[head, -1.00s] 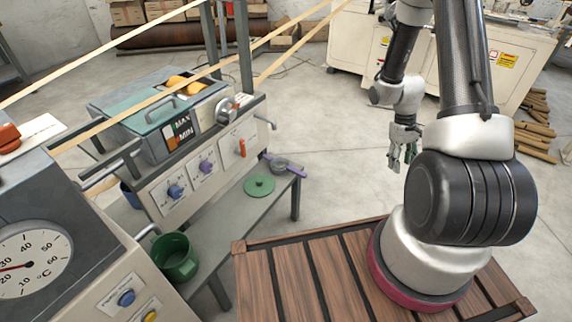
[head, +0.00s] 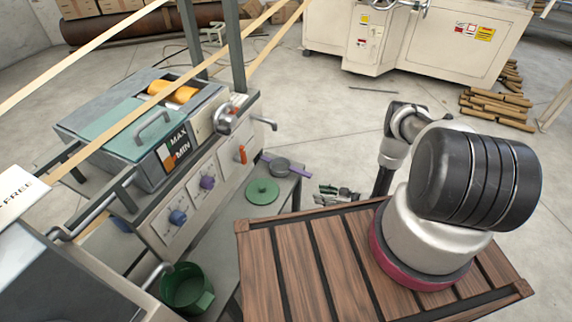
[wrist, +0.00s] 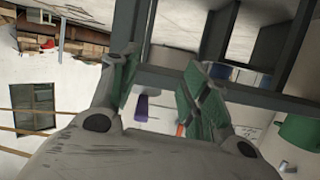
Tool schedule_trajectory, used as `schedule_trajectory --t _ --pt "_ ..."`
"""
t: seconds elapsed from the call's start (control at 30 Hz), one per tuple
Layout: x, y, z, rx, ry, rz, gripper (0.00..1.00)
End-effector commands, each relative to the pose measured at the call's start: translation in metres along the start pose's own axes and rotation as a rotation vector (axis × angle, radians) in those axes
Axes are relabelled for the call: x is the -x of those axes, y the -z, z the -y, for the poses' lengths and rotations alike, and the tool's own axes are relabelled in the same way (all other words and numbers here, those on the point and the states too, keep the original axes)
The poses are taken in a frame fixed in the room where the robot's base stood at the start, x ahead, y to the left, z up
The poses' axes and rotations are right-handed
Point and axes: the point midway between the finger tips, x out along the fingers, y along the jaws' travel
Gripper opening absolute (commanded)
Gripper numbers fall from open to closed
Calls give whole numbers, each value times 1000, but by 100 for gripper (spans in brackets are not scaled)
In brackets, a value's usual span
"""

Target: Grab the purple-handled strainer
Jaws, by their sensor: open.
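The purple-handled strainer (head: 281,167) lies on the grey shelf at its right end in the head view, its grey bowl beside a green lid (head: 262,191). My gripper (head: 338,194) is low to the right of the strainer, past the shelf end and apart from it. In the wrist view my gripper (wrist: 160,68) has its two green-padded fingers spread with nothing between them. A small purple piece shows beyond the fingers there; I cannot tell whether it is the strainer's handle.
The grey shelf (head: 225,232) runs below the machine's knob panel (head: 206,185). A green pot (head: 187,288) stands near its front. Grey frame bars (wrist: 220,80) cross close behind my fingers in the wrist view. Open floor lies behind.

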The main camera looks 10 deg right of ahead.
Motion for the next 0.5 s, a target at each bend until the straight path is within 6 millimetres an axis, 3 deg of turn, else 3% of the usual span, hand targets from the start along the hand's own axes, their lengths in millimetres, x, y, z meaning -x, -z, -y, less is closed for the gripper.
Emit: schedule_trajectory --t 0.1,0.2,0.3,0.5 --pt "-1 46 -2 49 13 -188 46" --pt "3 68 -2 63 9 -284 46" --pt "1 79 -4 71 -2 -322 46" --pt "-21 87 -3 77 -2 -320 46"
